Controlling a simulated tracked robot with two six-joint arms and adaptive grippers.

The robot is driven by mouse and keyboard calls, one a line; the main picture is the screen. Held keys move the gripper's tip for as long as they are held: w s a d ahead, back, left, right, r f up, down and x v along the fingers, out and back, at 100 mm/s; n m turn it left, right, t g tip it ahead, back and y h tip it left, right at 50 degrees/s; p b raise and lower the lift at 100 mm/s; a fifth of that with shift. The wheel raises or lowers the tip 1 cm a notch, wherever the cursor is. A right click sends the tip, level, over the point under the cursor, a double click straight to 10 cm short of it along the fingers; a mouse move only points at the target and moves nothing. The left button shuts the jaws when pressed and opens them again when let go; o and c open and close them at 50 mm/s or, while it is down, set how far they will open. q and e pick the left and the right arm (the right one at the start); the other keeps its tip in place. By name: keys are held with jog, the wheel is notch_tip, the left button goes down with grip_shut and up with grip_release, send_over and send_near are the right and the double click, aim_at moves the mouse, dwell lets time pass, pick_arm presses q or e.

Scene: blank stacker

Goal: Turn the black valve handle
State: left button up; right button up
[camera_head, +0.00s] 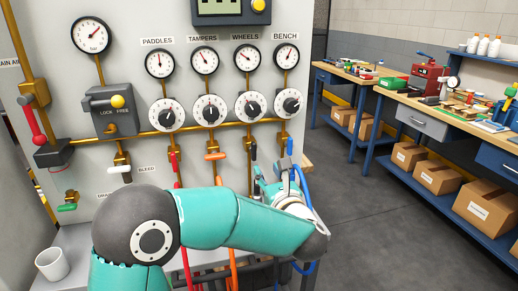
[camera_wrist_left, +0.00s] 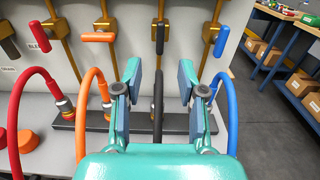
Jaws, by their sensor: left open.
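The black valve handle (camera_head: 253,151) sits on the panel under the WHEELS gauge, between an orange and a blue handle. In the left wrist view the black handle (camera_wrist_left: 159,38) stands upright in line with its brass pipe, with a black hose below it. My left gripper (camera_head: 274,186) is in front of the panel, below and right of the handle in the head view. In the left wrist view my left gripper (camera_wrist_left: 160,78) is open and empty, its fingers to either side of the black valve's line, below the handle in the picture. My right gripper is not in view.
A red handle (camera_wrist_left: 40,36), orange handle (camera_wrist_left: 98,37) and blue handle (camera_wrist_left: 222,41) flank the black one. An orange hose (camera_wrist_left: 84,98) and blue hose (camera_wrist_left: 233,108) loop outward close to my fingers. A white cup (camera_head: 52,264) stands at lower left. Workbenches stand at right.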

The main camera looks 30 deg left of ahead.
aim_at(255, 148)
pick_arm(q)
jog(key=p+x, duration=0.3)
jog(key=x, duration=0.9)
jog(key=shift+w+a+p, duration=0.4)
jog(key=shift+w+a, duration=0.1)
grip_shut()
